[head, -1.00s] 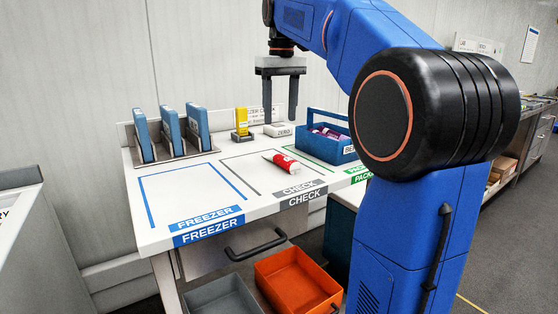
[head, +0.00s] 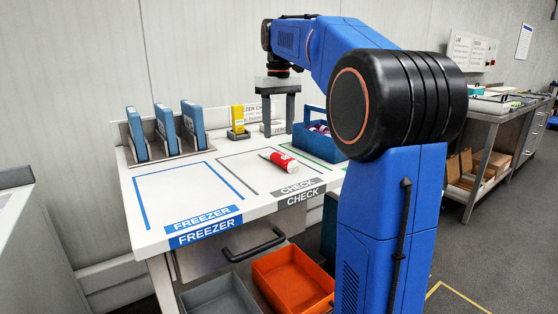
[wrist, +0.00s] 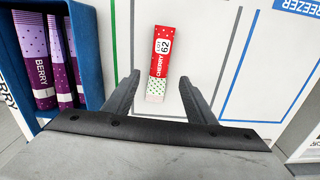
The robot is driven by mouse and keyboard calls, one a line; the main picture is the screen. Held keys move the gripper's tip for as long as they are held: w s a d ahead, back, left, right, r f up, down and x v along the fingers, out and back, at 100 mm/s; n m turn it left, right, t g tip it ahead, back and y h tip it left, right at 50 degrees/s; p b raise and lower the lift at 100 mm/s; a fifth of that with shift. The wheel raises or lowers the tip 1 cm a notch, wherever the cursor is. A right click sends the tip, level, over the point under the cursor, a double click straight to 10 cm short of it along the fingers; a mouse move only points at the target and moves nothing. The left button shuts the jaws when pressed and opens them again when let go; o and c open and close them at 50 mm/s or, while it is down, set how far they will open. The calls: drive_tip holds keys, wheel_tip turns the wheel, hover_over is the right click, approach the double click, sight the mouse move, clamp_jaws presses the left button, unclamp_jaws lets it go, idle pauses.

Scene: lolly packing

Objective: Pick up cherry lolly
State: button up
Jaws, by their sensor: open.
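The cherry lolly (head: 279,158) is a red and white tube lying flat in the check area of the white table. In the wrist view the cherry lolly (wrist: 159,62) reads "CHERRY" and "LOT 62", with its lower end showing between the fingers. My gripper (head: 277,136) is open and empty, pointing down above the table. In the wrist view my gripper (wrist: 157,80) has one finger on each side of the lolly's line, apart from it. How high the fingertips are above it is hard to tell.
A blue crate (head: 318,146) with purple berry lollies (wrist: 42,70) stands right of the check area. Several blue packs stand in a rack (head: 148,155) at back left. A yellow device (head: 238,119) stands at the back. The freezer area (head: 187,192) is empty. Orange (head: 292,277) and grey bins sit below.

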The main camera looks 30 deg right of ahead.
sight(279, 153)
drive_tip(key=shift+f, duration=4.1)
drive_tip(key=c, duration=1.1)
